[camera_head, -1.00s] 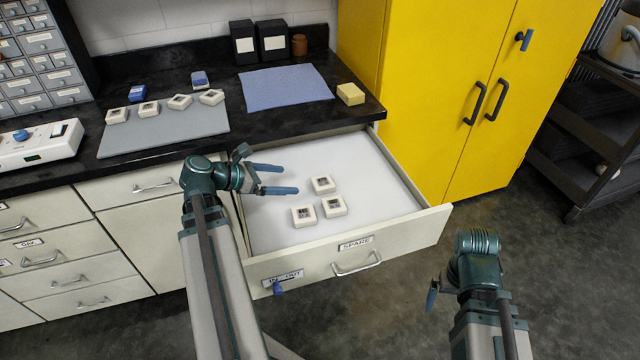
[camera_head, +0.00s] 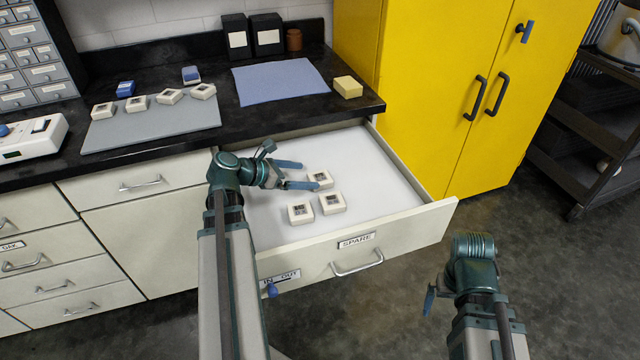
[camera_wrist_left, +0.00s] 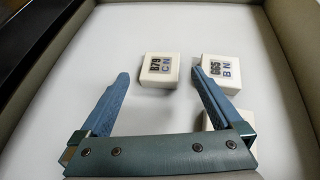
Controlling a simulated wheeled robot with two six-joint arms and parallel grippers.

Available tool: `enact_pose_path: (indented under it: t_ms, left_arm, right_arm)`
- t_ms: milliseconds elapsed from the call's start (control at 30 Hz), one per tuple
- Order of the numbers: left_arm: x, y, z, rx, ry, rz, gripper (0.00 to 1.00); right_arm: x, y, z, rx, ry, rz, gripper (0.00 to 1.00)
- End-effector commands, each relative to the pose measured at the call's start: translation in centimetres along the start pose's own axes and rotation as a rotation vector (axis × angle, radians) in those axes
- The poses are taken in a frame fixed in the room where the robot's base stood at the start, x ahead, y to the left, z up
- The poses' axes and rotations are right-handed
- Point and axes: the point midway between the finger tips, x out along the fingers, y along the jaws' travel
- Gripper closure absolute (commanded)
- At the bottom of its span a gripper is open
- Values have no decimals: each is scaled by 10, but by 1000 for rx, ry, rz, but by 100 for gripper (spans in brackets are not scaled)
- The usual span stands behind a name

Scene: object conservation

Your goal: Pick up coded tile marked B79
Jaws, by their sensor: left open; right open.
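Three white tiles lie in the open drawer. The rear one (camera_head: 320,178) appears in the left wrist view as the tile (camera_wrist_left: 160,69) whose label seems to read B79 with CN below; the last digit is small. The front-right tile (camera_head: 332,204) reads G65 BN in the left wrist view (camera_wrist_left: 222,72). The front-left tile (camera_head: 301,213) is partly hidden behind a finger in the left wrist view (camera_wrist_left: 218,120). My left gripper (camera_head: 308,175) is open and empty, its fingertips just short of the rear tile. My right gripper (camera_head: 430,300) is open, outside the drawer.
The drawer (camera_head: 410,222) labelled SPARE has raised walls around the tiles. Several more tiles stand on a grey mat (camera_head: 150,132) on the black counter. A blue cloth (camera_head: 280,82) and a yellow block (camera_head: 348,87) are farther right. The drawer's right side is clear.

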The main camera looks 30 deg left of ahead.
Motion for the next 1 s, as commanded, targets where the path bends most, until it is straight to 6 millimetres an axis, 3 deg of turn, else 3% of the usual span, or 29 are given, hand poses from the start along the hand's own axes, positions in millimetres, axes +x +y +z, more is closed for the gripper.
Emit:
enact_pose_path:
  t_ms: [267,567,800,1000]
  left_arm:
    - [10,0,-3,1,0,-1,0]
    - [50,-1,-6,2,1,-2,0]
    - [52,-1,-4,1,1,1,0]
    - [52,-1,-4,1,1,0,34]
  right_arm:
    - [7,-1,0,0,0,0,0]
    - [29,-3,-2,0,0,0,0]
    - [28,-3,-2,0,0,0,0]
    - [28,-3,-2,0,0,0,0]
